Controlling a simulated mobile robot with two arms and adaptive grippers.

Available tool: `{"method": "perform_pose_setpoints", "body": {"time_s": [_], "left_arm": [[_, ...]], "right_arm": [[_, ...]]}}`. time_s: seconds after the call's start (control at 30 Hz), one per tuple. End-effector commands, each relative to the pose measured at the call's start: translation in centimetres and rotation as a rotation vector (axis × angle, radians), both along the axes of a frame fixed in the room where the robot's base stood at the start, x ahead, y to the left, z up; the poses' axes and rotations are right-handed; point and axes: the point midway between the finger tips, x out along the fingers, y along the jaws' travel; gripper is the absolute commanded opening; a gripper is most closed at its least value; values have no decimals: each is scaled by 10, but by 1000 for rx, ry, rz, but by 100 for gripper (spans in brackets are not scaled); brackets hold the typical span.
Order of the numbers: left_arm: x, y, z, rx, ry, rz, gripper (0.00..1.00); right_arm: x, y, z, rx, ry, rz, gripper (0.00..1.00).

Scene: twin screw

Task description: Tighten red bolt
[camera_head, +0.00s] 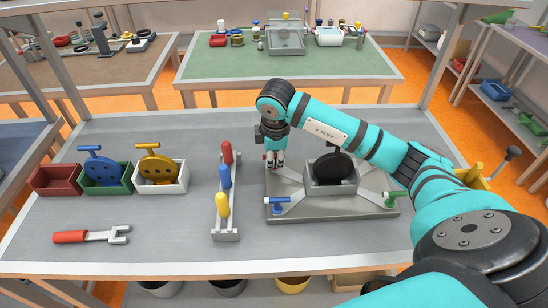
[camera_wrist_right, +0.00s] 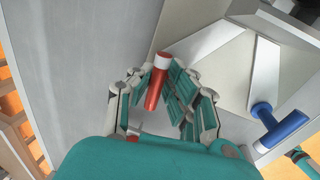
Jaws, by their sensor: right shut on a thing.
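The red bolt (camera_wrist_right: 154,92) shows in the right wrist view as a red bar with a pale end, between the finger pads. My right gripper (camera_head: 274,163) is shut on it at the back left corner of the grey fixture plate (camera_head: 335,208). In the head view the fingers mostly hide the bolt. A blue bolt (camera_head: 279,204) is at the plate's front left corner and also shows in the right wrist view (camera_wrist_right: 283,130). A green bolt (camera_head: 392,199) is at the front right. A grey box (camera_head: 332,190) with a black disc (camera_head: 335,166) stands mid-plate. My left gripper is out of view.
A rack (camera_head: 225,236) with red, blue and yellow handles stands left of the plate. Red (camera_head: 55,179), green and white bins line the left, the latter two holding blue and yellow discs. A red-handled wrench (camera_head: 92,236) lies in front. The front middle of the table is clear.

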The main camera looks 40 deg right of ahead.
Motion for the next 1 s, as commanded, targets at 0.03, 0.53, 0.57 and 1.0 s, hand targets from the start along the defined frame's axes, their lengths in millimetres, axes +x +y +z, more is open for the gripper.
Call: {"method": "perform_pose_setpoints", "body": {"time_s": [0.03, 0.53, 0.57, 1.0], "left_arm": [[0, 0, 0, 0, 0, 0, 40], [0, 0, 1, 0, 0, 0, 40], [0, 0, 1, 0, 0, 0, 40], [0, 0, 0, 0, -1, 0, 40]], "right_arm": [[4, -3, 5, -4, -16, -10, 0], [3, -4, 5, -5, -14, -11, 33], [3, -3, 5, -5, -13, -10, 36], [0, -1, 2, -3, -2, -4, 41]]}}
